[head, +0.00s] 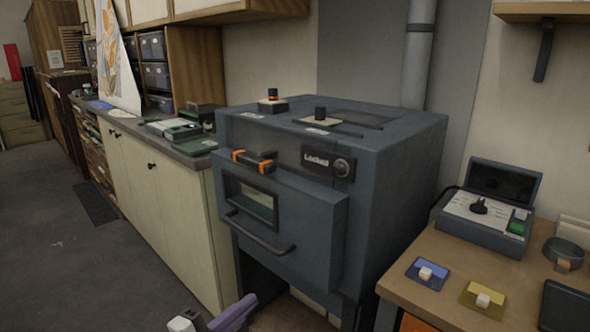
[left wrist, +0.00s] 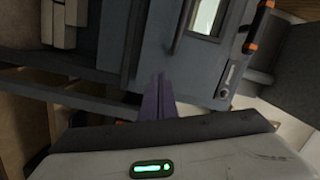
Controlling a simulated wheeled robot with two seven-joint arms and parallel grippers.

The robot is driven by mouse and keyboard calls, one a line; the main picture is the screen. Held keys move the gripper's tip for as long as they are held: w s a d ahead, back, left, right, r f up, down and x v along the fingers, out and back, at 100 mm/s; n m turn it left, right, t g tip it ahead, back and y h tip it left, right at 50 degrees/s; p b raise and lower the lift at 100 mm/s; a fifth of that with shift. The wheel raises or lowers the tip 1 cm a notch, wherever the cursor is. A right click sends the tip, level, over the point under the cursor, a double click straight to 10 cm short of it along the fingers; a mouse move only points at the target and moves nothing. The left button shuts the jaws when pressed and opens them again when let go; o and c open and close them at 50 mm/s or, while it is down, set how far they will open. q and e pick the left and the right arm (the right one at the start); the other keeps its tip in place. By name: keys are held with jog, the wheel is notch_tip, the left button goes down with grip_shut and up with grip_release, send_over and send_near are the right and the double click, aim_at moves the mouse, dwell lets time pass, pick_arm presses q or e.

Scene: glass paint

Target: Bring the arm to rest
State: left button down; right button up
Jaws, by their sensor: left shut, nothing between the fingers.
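My left gripper (head: 238,310) shows at the bottom edge of the head view, low in front of the kiln. Its purple fingers also show in the left wrist view (left wrist: 158,98), pressed together with nothing between them. Most of the left arm is out of the picture. My right gripper is in neither view. The dark grey kiln (head: 290,232) stands ahead with its front door closed. A label on it reads "Locked". Its window and front also show, turned on their side, in the left wrist view (left wrist: 185,60).
A cream cabinet (head: 165,205) with a dark counter stands left of the kiln. At the right, a wooden table (head: 445,250) holds a control box (head: 485,218), a blue tile (head: 428,273) and a yellow tile (head: 482,300). The floor (head: 60,240) at the left is open.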

pick_arm(q)
jog(key=s+a+f+n+g+y, duration=0.2)
jog(key=s+f+n+g+y, duration=0.1)
jog(key=s+f+n, duration=0.6)
jog(key=s+a+f+n+g+y, duration=0.3)
jog(key=s+f+n, duration=0.6)
jog(key=s+f, duration=0.5)
jog(key=s+y, duration=0.1)
jog(key=s, duration=0.4)
jog(key=shift+s+f+n+y, duration=0.3)
jog(key=shift+s+f, duration=0.05)
jog(key=shift+s, duration=0.05)
